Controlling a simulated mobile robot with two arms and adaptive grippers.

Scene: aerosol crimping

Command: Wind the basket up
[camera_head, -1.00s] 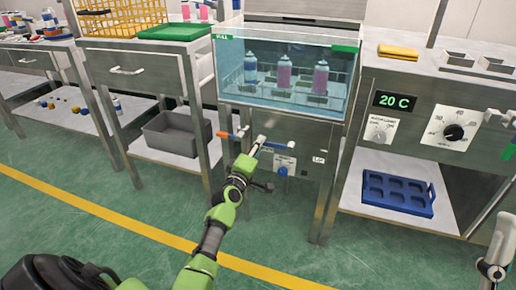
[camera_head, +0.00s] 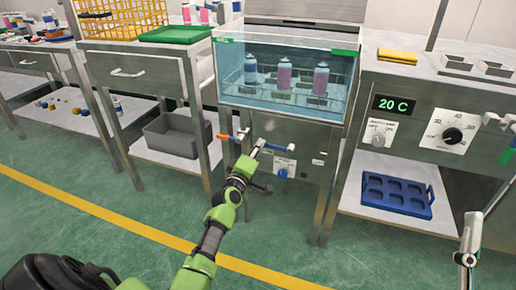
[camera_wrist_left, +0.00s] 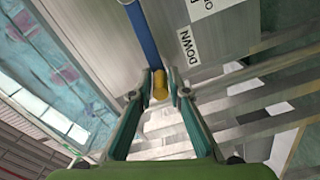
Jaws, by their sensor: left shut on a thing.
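The glass tank (camera_head: 232,97) stands in the middle of the head view and holds liquid. Inside it a wire basket (camera_head: 305,98) carries a blue can (camera_head: 251,70) and two pink cans (camera_head: 284,76). Below the tank, a blue crank arm (camera_head: 277,147) is on the steel front panel. My left gripper (camera_head: 259,146) is at its left end. In the left wrist view its fingers (camera_wrist_left: 160,90) are shut on the yellow crank knob (camera_wrist_left: 160,80), at the end of the blue bar (camera_wrist_left: 142,35).
A "DOWN" label (camera_wrist_left: 188,47) is beside the bar. A steel bench with a dial (camera_head: 452,135) and blue tray (camera_head: 397,196) stands right. A grey bin (camera_head: 172,136) is left. The green floor in front is clear.

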